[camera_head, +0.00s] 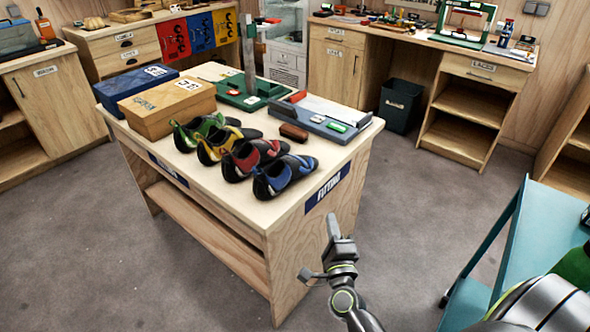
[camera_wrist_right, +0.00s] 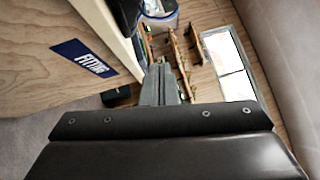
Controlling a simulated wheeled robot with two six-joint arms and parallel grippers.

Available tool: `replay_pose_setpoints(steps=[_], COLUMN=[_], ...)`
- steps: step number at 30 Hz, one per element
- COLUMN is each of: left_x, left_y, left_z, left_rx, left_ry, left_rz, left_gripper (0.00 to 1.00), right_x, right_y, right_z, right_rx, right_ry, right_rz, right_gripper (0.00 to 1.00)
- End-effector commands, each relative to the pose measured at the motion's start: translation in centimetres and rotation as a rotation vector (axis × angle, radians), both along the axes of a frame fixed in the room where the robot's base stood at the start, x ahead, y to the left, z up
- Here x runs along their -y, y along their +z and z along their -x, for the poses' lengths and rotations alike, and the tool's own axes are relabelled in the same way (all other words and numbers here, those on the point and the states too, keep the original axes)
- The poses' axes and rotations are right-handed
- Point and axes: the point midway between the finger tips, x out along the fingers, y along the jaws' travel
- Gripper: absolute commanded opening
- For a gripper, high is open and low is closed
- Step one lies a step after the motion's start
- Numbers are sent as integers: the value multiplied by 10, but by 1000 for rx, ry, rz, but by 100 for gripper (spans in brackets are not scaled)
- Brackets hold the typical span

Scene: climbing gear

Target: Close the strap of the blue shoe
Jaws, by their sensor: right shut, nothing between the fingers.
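The blue shoe (camera_head: 285,175) stands on the wooden fitting table at its near right corner, the closest in a row of shoes. It is blue and black; its strap is too small to make out. My right gripper (camera_head: 333,222) is shut and empty, in front of the table's near right side and apart from the shoe. In the right wrist view the closed fingers (camera_wrist_right: 161,82) point past the table's side panel with the FITTING label (camera_wrist_right: 84,58). The blue shoe does not show clearly there. My left gripper is not in view.
Beside the blue shoe stand a red shoe (camera_head: 254,158), a yellow shoe (camera_head: 226,142) and a green shoe (camera_head: 204,129). Behind them are a brown brush (camera_head: 293,132), a grey tray (camera_head: 330,112) and shoe boxes (camera_head: 167,105). A teal cart (camera_head: 515,235) stands at right. The floor between is clear.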

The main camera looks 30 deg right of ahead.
Motion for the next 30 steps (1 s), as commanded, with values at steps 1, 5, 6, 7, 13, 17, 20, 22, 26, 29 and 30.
replay_pose_setpoints(steps=[1,5,6,7,13,17,20,22,26,29,30], left_x=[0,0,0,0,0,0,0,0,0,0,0], left_y=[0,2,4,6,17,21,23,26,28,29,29], left_z=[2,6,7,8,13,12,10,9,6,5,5], left_rx=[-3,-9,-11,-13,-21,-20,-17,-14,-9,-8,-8], left_ry=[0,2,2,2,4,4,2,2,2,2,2], left_rz=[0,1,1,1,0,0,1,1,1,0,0], left_gripper=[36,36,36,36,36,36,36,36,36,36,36], right_x=[1,5,6,8,23,34,42,37,31,28,27], right_y=[7,16,17,18,27,32,34,37,41,42,43], right_z=[0,-4,-8,-12,-48,-73,-91,-101,-116,-122,-123], right_rx=[24,46,46,46,45,44,42,43,42,41,41], right_ry=[-4,-8,-8,-8,-7,-8,-7,-8,-7,-8,-8], right_rz=[-22,-43,-41,-41,-37,-36,-37,-41,-41,-39,-39], right_gripper=[0,0,0,0,0,0,0,0,0,0,0])
